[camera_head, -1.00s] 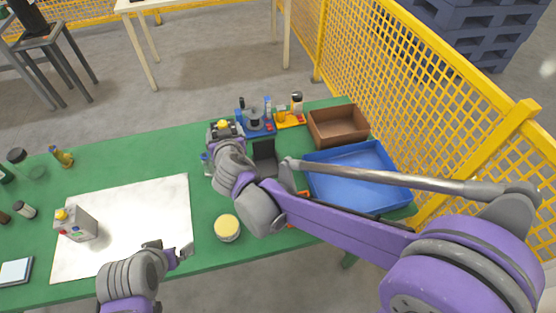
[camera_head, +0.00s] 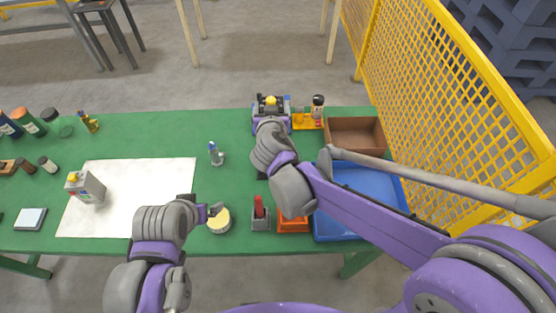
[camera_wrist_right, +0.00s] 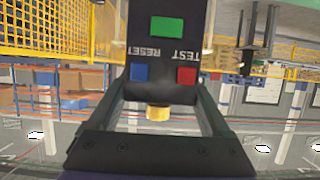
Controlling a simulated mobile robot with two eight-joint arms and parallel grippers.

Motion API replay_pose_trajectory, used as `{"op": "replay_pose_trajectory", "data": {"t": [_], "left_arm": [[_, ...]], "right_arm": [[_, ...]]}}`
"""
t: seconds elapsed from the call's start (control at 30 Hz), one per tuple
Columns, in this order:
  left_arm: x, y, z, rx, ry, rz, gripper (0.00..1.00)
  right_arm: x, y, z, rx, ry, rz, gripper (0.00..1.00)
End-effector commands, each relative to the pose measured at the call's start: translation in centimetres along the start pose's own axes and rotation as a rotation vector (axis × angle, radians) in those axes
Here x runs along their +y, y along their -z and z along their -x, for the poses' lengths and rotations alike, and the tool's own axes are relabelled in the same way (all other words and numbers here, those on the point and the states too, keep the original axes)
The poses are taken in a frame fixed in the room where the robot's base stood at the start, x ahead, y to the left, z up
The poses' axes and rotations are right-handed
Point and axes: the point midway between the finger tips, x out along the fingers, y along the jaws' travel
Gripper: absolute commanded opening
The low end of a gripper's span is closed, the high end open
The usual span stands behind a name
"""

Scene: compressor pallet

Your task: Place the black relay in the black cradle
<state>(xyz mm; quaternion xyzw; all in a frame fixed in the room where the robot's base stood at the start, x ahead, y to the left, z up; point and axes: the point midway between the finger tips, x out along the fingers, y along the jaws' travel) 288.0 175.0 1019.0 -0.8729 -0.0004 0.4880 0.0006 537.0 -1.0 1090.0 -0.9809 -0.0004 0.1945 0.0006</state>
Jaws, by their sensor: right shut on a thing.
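The black relay (camera_wrist_right: 170,40) fills the upper middle of the right wrist view, with green, blue and red buttons and upside-down RESET and TEST labels. A yellow knob (camera_wrist_right: 158,113) sits at its near end. My right gripper (camera_wrist_right: 160,92) is shut on it. In the head view the right gripper (camera_head: 271,108) is at the table's far edge; the relay is hard to make out there. A dark piece (camera_head: 262,175), possibly the black cradle, is mostly hidden behind my right forearm. My left gripper (camera_head: 213,211) is beside a yellow-topped round jar (camera_head: 219,222); its jaw opening is unclear.
A brown bin (camera_head: 356,122) and a blue bin (camera_head: 365,180) stand on the right, before a yellow mesh fence (camera_head: 450,90). A red-handled item (camera_head: 260,212) and an orange tray (camera_head: 292,224) are near the front edge. A carton (camera_head: 86,188) stands on the white mat (camera_head: 140,215).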

Motion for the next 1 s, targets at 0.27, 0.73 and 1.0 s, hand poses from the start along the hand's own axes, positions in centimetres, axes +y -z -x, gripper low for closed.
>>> {"op": "replay_pose_trajectory", "data": {"t": [0.27,0.73,1.0], "left_arm": [[0.0,-5.7,-3.3,-0.059,0.0,0.0,1.0],[0.0,-9.7,-6.7,-0.092,0.0,0.0,1.0],[0.0,-12.1,-9.1,-0.106,0.0,0.0,1.0]], "right_arm": [[0.0,-7.5,-2.6,-0.011,0.0,0.0,0.02],[0.0,-12.9,-5.2,-0.003,0.0,-0.001,0.02],[0.0,-16.5,-6.6,-0.004,-0.001,0.0,0.02]]}}
